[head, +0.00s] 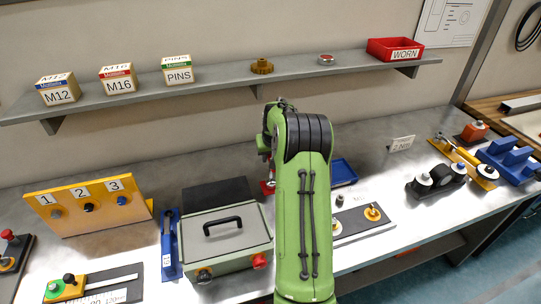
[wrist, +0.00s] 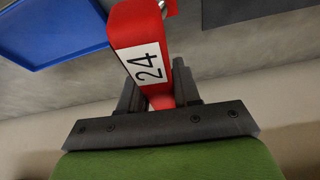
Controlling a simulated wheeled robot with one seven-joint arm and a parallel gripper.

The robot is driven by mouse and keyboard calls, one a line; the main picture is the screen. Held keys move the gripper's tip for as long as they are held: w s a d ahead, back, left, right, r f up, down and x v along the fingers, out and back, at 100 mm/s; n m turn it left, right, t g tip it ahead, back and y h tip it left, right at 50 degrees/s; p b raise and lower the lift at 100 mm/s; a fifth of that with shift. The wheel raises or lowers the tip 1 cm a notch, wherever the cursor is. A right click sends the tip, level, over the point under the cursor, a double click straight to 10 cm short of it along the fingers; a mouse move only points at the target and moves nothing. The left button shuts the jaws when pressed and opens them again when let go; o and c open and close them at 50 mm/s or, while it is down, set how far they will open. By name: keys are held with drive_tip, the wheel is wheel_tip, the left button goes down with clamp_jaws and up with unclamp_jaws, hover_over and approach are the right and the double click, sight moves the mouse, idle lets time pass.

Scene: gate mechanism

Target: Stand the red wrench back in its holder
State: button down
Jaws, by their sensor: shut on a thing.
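In the wrist view, my gripper (wrist: 157,95) has its two dark fingers on either side of a narrow red part of the red wrench (wrist: 160,102). A wider red block (wrist: 138,30) with a white "24" label is just beyond the fingers, with a shiny metal piece at its upper right. I cannot tell whether this block is part of the wrench or its holder. In the head view, a bit of red (head: 267,187) shows beside my green arm, which hides my gripper and most of what is around it.
A blue tray (head: 343,172) lies right of my arm, and a grey case (head: 228,240) with a black handle stands left. A shelf (head: 215,87) with labelled boxes and a red bin (head: 395,49) runs above the bench. A plate with brass knobs (head: 372,213) lies at right.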

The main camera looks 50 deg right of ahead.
drive_tip(key=shift+f, duration=0.15)
drive_tip(key=c, duration=0.7)
unclamp_jaws()
wheel_tip(320, 180, up, 8)
drive_tip(key=p, duration=0.5)
drive_tip(key=shift+f, duration=0.45)
